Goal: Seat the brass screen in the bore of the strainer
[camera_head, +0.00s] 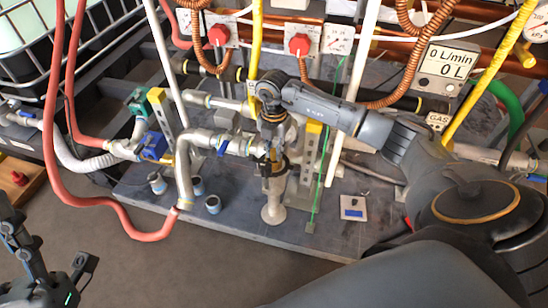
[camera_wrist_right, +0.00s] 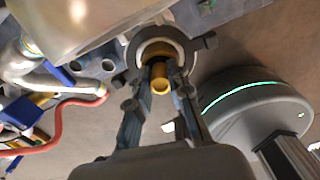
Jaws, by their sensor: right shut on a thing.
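My right gripper (camera_head: 268,160) points down among the pipes in the head view. In the wrist view the right gripper (camera_wrist_right: 160,85) is shut on the brass screen (camera_wrist_right: 160,80), a small yellow cylinder between its fingertips. The screen lines up with the pale round opening of the strainer (camera_wrist_right: 153,46); I cannot tell how far it is inside. In the head view, the grey upright body below the gripper looks like the strainer (camera_head: 273,208), its top hidden by the fingers. My left gripper (camera_head: 55,272) is at the lower left, fingers apart and empty, away from the strainer.
Grey pipes with blue handles (camera_head: 232,145) stand close left of my right gripper. A perforated upright (camera_head: 310,150) and a green line are close right. Several small blue-rimmed cups (camera_head: 212,204) and a pale plate with a blue patch (camera_head: 353,208) lie on the dark bench (camera_head: 235,225).

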